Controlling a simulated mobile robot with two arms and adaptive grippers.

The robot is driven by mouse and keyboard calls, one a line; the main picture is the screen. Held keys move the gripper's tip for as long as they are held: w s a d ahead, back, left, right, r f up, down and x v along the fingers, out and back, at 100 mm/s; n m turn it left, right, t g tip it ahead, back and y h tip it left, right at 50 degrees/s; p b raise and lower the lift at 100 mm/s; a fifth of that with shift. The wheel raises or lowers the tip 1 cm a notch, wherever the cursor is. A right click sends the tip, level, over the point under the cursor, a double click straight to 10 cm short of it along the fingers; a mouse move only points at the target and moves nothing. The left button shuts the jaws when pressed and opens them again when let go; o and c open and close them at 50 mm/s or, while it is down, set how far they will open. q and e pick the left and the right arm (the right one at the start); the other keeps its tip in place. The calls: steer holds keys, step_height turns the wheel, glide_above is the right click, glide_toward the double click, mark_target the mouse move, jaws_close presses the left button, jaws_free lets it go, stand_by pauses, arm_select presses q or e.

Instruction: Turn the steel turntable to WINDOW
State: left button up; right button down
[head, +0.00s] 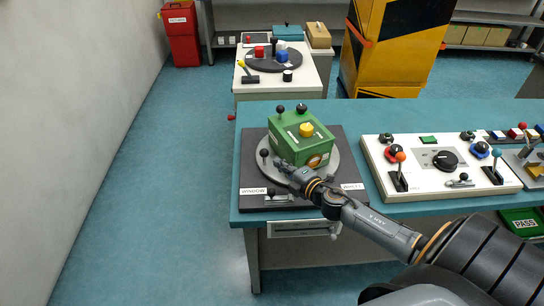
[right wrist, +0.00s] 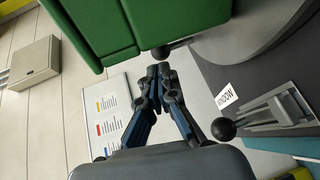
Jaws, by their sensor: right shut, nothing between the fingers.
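The steel turntable (head: 334,158) is a grey disc on a dark base plate, carrying a green box (head: 288,142) with a yellow knob on top. A peg with a black ball (head: 265,153) stands on the disc's left rim. My right gripper (head: 281,164) is shut and empty over the front left of the disc, beside that peg. In the right wrist view its fingertips (right wrist: 159,70) are close to the black ball (right wrist: 161,53); I cannot tell whether they touch. The WINDOW label (head: 254,191) is at the plate's front left and the WHEEL label (head: 352,186) at its front right.
A latch lever with a black ball (head: 272,192) sits at the plate's front edge, near WINDOW; it also shows in the right wrist view (right wrist: 223,128). A white control panel (head: 436,190) stands to the right. Another bench (head: 246,90) with a dark disc is behind.

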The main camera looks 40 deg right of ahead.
mark_target(264, 150)
steer(key=shift+w+a+f+p, duration=0.15)
steer(key=shift+w+f, duration=0.1)
steer(key=shift+w, duration=0.9)
steer(key=shift+w+f+p, duration=0.15)
steer(key=shift+w+f, duration=0.1)
steer(key=shift+w, duration=0.9)
steer(key=shift+w+a+r+m+h+p, duration=0.1)
steer(key=shift+w+r+m+h+p, duration=0.15)
steer(key=shift+w+m+h+p, duration=0.15)
steer(key=w+m+h, duration=0.1)
steer(key=w+m+h+b, duration=0.1)
steer(key=w, duration=0.1)
steer(key=w+h, duration=0.1)
steer(key=h, duration=0.1)
steer(key=shift+w+f+m+g+b, duration=0.15)
steer(key=shift+f+m+g+b, duration=0.15)
steer(key=shift+m, duration=0.1)
steer(key=shift+w+r, duration=0.1)
steer(key=shift+w, duration=0.1)
steer(key=shift+s+r, duration=0.1)
steer(key=shift+r, duration=0.05)
steer(key=shift+d, duration=0.2)
